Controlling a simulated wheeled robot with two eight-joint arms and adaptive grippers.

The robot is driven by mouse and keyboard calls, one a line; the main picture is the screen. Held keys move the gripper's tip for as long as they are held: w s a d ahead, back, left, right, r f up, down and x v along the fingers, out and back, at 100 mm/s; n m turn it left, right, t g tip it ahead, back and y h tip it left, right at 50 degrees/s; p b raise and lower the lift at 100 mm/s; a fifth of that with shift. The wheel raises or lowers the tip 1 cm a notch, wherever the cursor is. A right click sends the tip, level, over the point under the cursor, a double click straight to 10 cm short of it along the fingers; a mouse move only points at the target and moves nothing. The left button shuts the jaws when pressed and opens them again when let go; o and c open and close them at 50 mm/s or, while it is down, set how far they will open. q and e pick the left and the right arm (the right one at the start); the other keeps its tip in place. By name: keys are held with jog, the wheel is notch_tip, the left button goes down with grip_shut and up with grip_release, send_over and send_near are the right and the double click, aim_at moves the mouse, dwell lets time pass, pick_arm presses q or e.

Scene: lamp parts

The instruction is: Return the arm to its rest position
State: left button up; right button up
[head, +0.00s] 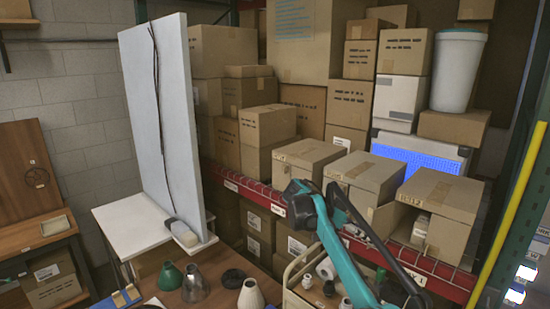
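A teal and dark arm of mine (342,245) comes in from the lower right. It bends at a dark joint (300,190) in front of the cardboard boxes, and its other link runs down to the bottom edge. No gripper fingers show on it. My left arm and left gripper are not in view. On the brown table at the bottom are a green cone-shaped shade (170,277), a grey metallic shade (195,286), a black coiled part (233,278) and a cream cone shade (250,295). White bulb-like parts (325,270) lie in a cream tray (291,279), partly behind my arm.
A tall white panel (165,130) with a dark cable stands on a white table (112,218). A red-edged shelf (264,193) full of cardboard boxes (310,157) runs behind my arm. A yellow post (520,190) stands at right. A blue item (125,297) lies at lower left.

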jog(key=s+a+f+n+t+y+b, duration=0.2)
jog(key=s+a+f+n+y+b, duration=0.1)
jog(key=s+f+b, duration=0.4)
jog(key=s+a+f+n+t+y+b, duration=0.3)
jog(key=s+f+n+b, duration=0.4)
jog(key=s+f, duration=0.7)
jog(key=s+a+f+n+t+y+b, duration=0.3)
jog(key=s+f+n+y+b, duration=0.2)
jog(key=s+f, duration=0.6)
notch_tip(320, 180, down, 6)
jog(key=n+b, duration=0.1)
jog(key=b, duration=0.1)
jog(key=shift+n+y+b, duration=0.3)
jog(key=shift+n+b, duration=0.1)
jog(key=shift+s+d+r, duration=0.1)
jog(key=shift+s+r, duration=0.05)
